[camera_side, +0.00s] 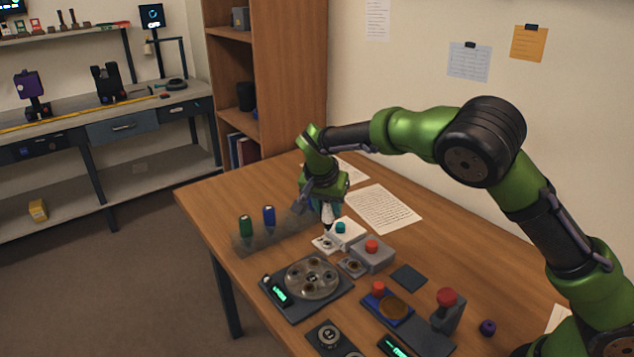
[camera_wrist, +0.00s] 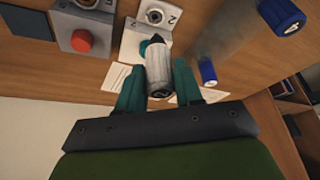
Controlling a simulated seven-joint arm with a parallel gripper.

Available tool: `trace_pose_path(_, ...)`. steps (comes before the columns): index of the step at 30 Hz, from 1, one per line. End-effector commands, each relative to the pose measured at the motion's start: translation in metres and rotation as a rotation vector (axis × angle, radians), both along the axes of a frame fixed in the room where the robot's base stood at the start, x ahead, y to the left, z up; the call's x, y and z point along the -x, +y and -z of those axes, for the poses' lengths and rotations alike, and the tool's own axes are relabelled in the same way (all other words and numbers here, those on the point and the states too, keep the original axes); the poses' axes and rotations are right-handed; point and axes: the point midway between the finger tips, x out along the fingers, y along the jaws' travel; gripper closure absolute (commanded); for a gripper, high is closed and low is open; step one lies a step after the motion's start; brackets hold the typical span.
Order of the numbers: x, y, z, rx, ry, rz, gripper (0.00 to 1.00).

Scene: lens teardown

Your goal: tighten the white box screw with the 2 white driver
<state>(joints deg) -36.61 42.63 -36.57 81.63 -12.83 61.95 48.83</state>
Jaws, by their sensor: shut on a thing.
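My gripper (camera_side: 327,204) is shut on the white driver (camera_side: 327,214), which hangs below it beside the white box (camera_side: 346,232). In the wrist view, the white driver (camera_wrist: 158,74) sits between my two teal fingers (camera_wrist: 157,68), with a dark tip pointing away from the wrist. The white box with a teal button (camera_wrist: 146,46) is partly hidden behind the driver. Its plate, marked 2, carries a round screw seat (camera_wrist: 155,15). The driver tip appears apart from that screw, though the exact gap is hard to tell.
A grey box with a red button (camera_side: 372,253) stands right beside the white box. Green (camera_side: 245,226) and blue (camera_side: 269,215) drivers stand upright in a see-through rack to the left. A round metal device (camera_side: 312,277) lies in front. Papers (camera_side: 383,208) lie behind.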

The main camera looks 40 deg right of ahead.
Motion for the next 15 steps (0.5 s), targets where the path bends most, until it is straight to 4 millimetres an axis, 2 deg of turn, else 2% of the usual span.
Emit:
trace_pose_path(6,0.002,-0.003,0.008,-0.005,-0.003,-0.419,0.91)
trace_pose_path(15,0.001,-0.006,0.017,-0.004,-0.004,-0.857,0.91)
